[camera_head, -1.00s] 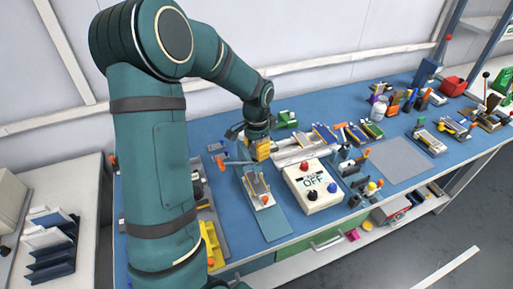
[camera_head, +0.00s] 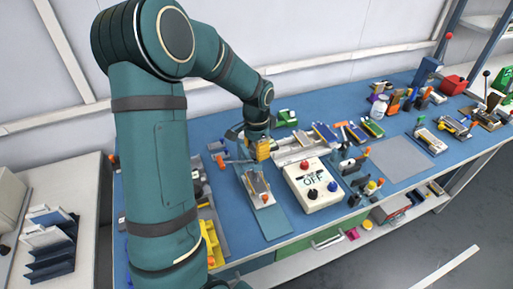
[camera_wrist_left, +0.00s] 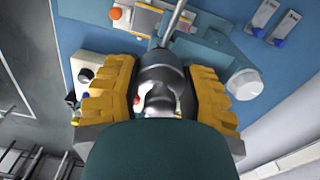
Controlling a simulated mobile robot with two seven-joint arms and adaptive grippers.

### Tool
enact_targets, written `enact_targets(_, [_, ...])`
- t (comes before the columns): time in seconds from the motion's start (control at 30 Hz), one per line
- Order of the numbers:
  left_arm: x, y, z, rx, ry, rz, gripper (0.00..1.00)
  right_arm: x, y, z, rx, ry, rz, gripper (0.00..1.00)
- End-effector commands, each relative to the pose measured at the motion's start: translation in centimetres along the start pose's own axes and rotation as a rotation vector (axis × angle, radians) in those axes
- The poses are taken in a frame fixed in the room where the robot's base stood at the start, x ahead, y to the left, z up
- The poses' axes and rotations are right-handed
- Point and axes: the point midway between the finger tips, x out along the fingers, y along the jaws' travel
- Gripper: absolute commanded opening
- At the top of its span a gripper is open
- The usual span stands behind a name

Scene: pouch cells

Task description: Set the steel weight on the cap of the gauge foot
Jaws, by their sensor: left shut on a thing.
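My left gripper (camera_head: 262,149) is over the blue bench, just behind the gauge stand. In the left wrist view its yellow fingers (camera_wrist_left: 160,100) are closed on both sides of a dark grey, rounded metal piece (camera_wrist_left: 160,62), which looks like the steel weight. A pale, shiny part shows between the fingers below it. The gauge stand (camera_head: 262,199) has a pale plate with a flat pouch on it. A silver rod (camera_wrist_left: 176,18) runs from the stand up to the held piece. The foot's cap is hidden, and I cannot tell whether the weight touches it. My right gripper is out of view.
A grey mat (camera_head: 394,160) farther right is bare. Yellow bins (camera_head: 211,245) lie at the front left.

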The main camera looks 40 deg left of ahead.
Motion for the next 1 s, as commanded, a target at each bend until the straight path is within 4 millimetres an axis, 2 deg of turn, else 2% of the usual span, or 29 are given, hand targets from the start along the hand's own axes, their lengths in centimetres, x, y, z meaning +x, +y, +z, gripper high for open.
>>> enact_targets(0.37, [0.7, 0.0, 0.0, 0.0, 0.001, -0.001, 0.0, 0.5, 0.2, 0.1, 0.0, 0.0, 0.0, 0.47])
enact_targets(0.4, [0.7, 0.0, 0.0, 0.0, 0.001, -0.001, 0.55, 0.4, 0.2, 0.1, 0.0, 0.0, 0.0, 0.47])
enact_targets(0.47, [0.6, 0.0, 0.0, 0.0, 0.001, -0.001, 0.74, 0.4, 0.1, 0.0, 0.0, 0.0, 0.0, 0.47])
enact_targets(0.8, [0.5, 0.0, 0.0, 0.0, 0.0, 0.0, 0.74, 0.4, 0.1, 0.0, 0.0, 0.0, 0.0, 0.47])
enact_targets(1.0, [-1.8, -0.1, -0.1, -0.001, 0.004, -0.002, 0.74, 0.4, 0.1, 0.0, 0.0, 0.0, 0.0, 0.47])
